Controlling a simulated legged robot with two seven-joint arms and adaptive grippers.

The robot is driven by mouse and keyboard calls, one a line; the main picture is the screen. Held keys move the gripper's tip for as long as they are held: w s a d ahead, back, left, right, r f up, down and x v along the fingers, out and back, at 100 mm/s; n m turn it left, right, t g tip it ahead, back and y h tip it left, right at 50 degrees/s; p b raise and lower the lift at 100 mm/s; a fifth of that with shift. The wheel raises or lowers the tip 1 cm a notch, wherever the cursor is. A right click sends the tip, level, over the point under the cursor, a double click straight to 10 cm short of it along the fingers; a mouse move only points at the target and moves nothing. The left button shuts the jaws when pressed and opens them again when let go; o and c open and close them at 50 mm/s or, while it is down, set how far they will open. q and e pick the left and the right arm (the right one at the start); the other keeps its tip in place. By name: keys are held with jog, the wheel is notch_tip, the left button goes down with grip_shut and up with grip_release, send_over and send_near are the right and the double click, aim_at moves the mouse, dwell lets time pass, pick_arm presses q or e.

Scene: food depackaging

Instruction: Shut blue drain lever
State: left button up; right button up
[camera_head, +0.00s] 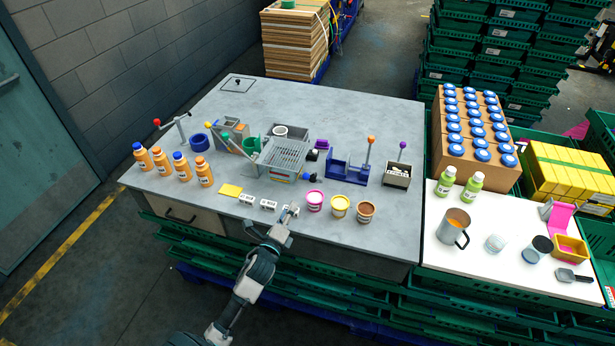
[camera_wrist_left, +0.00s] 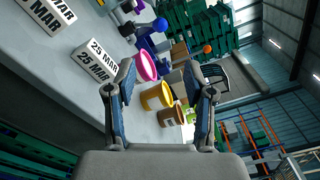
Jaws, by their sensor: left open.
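A small blue part (camera_head: 309,177) sits at the front right corner of the grey slotted basin (camera_head: 283,155) in the head view. It may be the drain lever, but it is too small to tell its position. My left gripper (camera_head: 291,210) is open and empty at the front edge of the table, in front of the basin and to the left of the pink cup (camera_head: 315,200). In the left wrist view my left gripper (camera_wrist_left: 158,72) has its two fingers spread, with cups beyond them. My right gripper is not in view.
Yellow (camera_head: 340,206) and brown (camera_head: 365,211) cups stand right of the pink one. White date blocks (camera_head: 268,204) lie left of the gripper. A blue stand (camera_head: 345,172) with an orange-knobbed lever (camera_head: 371,141) is behind the cups. Orange bottles (camera_head: 181,166) stand at left.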

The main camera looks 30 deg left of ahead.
aim_at(306, 176)
pick_arm(q)
jog(key=w+a, duration=0.1)
jog(key=w, duration=0.4)
jog(key=w+a, duration=0.1)
jog(key=w, duration=0.5)
jog(key=w+a, duration=0.1)
jog(key=w, duration=0.4)
jog(key=shift+w+a+f, duration=0.1)
jog(key=shift+w+a, duration=0.05)
jog(key=shift+w, duration=0.15)
